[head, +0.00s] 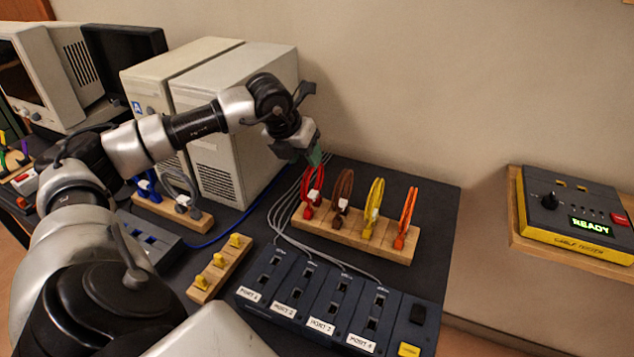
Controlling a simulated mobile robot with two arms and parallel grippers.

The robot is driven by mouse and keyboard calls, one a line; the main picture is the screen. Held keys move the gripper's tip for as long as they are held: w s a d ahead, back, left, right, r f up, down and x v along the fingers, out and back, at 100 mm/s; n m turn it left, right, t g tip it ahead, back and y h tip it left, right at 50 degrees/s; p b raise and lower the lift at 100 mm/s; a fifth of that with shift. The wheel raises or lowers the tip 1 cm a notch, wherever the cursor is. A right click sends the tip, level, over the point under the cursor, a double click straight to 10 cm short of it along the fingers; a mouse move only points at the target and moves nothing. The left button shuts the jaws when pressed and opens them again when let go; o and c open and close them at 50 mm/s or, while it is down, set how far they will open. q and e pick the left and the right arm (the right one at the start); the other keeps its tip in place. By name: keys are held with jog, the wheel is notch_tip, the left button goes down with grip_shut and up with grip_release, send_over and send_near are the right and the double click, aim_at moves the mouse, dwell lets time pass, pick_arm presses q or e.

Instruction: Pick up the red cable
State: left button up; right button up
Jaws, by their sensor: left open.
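The red cable (313,187) is a coiled loop standing upright at the left end of a wooden rack (353,238) on the dark table. My left gripper (314,160) is right above and at the top of the red cable, pointing down, and is open. Whether its fingers touch the loop cannot be told, as the gripper hides the loop's upper end. The right gripper does not show.
Brown (342,192), yellow (373,207) and orange (405,218) cables stand right of the red one. A port panel (330,300) lies in front. Two beige computer towers (235,70) stand behind my left arm. A device reading READY (575,215) sits on a shelf at right.

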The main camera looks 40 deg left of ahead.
pick_arm(q)
jog(key=shift+x, duration=0.85)
jog(key=p+x, duration=0.1)
jog(key=x, duration=0.4)
jog(key=shift+w+a+p, duration=0.1)
jog(key=shift+a+p, duration=0.1)
jog(key=shift+p, duration=0.1)
jog(key=shift+w+f, duration=0.15)
jog(key=shift+f, duration=0.1)
grip_shut()
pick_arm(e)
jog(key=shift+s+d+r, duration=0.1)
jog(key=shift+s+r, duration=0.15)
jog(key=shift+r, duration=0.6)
